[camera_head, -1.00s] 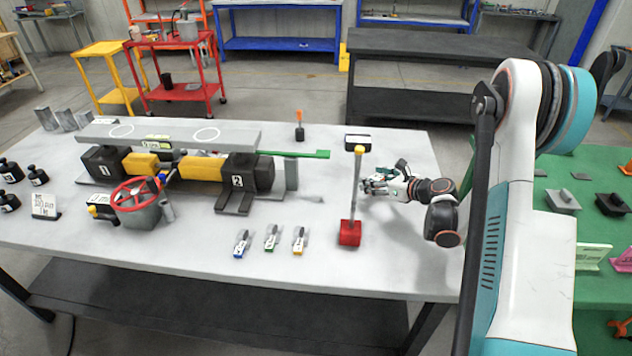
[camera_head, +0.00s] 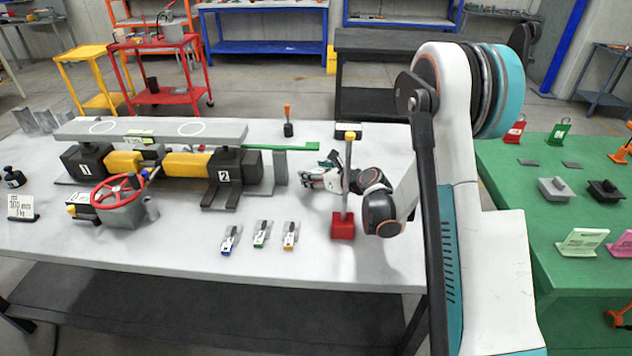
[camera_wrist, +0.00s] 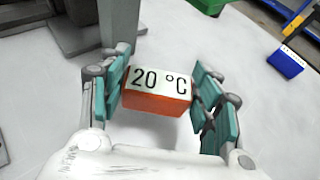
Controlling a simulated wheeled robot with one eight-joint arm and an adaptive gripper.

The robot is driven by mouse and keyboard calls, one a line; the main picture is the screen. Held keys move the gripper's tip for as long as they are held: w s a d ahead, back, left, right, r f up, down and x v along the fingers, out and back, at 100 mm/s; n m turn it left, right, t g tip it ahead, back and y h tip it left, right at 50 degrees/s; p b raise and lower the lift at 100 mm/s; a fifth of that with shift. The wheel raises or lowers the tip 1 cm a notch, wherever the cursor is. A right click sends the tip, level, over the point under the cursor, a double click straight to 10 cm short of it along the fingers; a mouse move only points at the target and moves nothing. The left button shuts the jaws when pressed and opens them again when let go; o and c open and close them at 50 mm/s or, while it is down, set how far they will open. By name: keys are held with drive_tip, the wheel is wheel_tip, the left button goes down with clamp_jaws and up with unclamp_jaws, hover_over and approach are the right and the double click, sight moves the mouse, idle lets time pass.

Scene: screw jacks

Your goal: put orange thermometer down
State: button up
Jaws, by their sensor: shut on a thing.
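In the wrist view the orange thermometer (camera_wrist: 157,97) is a small orange block with a white face reading "20 °C". It sits between the teal finger pads of my gripper (camera_wrist: 160,98), which is shut on it. In the head view my gripper (camera_head: 318,177) is over the grey table (camera_head: 180,240), just left of and behind the upright rod. The thermometer cannot be made out there. Whether it touches the table is not clear.
A rod on a red base (camera_head: 343,226) stands close to my gripper. Left is the jack assembly with block 2 (camera_head: 232,172) and a green bar (camera_head: 280,147). Several small tags (camera_head: 260,234) lie in front. An orange-handled object (camera_head: 287,120) stands behind.

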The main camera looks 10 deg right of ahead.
drive_tip(key=shift+d+f, duration=0.1)
drive_tip(key=shift+f, duration=0.95)
drive_tip(key=shift+f, duration=0.1)
drive_tip(key=o, duration=1.2)
